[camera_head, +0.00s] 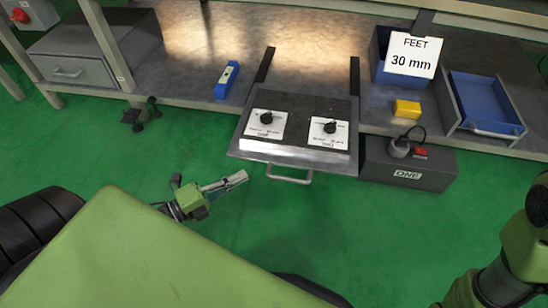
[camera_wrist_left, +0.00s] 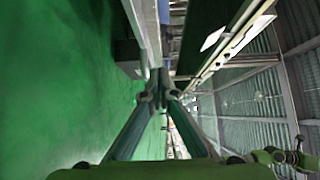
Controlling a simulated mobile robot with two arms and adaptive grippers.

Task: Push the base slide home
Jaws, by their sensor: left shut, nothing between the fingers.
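The base slide (camera_head: 300,104) is a dark plate with a pale front edge, a front handle (camera_head: 290,179) and two white knob panels. It sticks out past the bench's front edge, and bare dark strips (camera_head: 265,65) show behind it. My left gripper (camera_head: 240,179) is shut and empty, just left of the handle and apart from it in the head view. In the left wrist view its fingers (camera_wrist_left: 158,90) meet at the tips, with a pale edge close ahead. My right arm shows at the lower right of the head view, but its gripper is out of frame.
A dark box marked ONE (camera_head: 408,178) stands right of the slide. A yellow block (camera_head: 407,108), an open blue drawer (camera_head: 486,100) and a FEET 30 mm sign (camera_head: 411,54) are at the right. A blue tool (camera_head: 227,80) lies left.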

